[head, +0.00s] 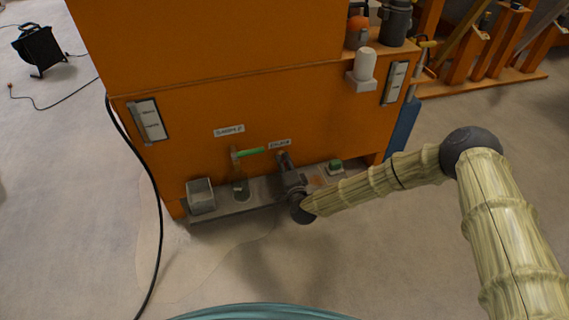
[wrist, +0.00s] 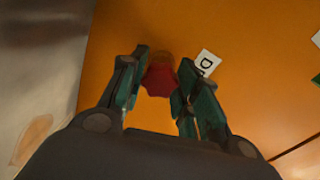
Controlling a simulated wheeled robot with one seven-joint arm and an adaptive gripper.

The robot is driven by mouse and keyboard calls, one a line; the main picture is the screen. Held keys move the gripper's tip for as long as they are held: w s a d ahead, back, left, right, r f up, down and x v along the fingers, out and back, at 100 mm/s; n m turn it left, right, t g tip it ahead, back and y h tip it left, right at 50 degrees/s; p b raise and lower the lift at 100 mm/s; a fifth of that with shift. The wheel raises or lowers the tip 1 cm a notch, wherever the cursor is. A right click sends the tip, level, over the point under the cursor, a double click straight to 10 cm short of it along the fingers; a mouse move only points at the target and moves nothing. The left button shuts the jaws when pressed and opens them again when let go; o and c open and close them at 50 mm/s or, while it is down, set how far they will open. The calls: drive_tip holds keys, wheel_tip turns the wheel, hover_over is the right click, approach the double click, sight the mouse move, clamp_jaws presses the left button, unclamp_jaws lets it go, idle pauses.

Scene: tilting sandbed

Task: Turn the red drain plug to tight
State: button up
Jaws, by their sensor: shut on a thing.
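The red drain plug (wrist: 160,78) shows in the wrist view between the fingertips of my gripper (wrist: 160,75), against the orange panel. My gripper is shut on the plug, with one finger on each side of it. A white label beginning with "D" (wrist: 208,62) is just right of the plug. In the head view my gripper (head: 287,168) reaches the lower part of the orange cabinet (head: 270,100), below a small label (head: 279,144). There the plug is hidden behind my gripper.
A green-handled valve (head: 249,151) is left of my gripper, above a clear vessel (head: 240,188). A small green item (head: 335,166) is to the right. A black cable (head: 151,180) hangs down to the floor at the left.

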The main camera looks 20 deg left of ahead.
drive_tip(key=shift+w+d+m, duration=0.1)
drive_tip(key=shift+d+m, duration=0.05)
drive_tip(key=shift+m, duration=0.45)
drive_tip(key=o, duration=1.1)
drive_tip(key=shift+c, duration=0.2)
drive_tip(key=v, duration=1.2)
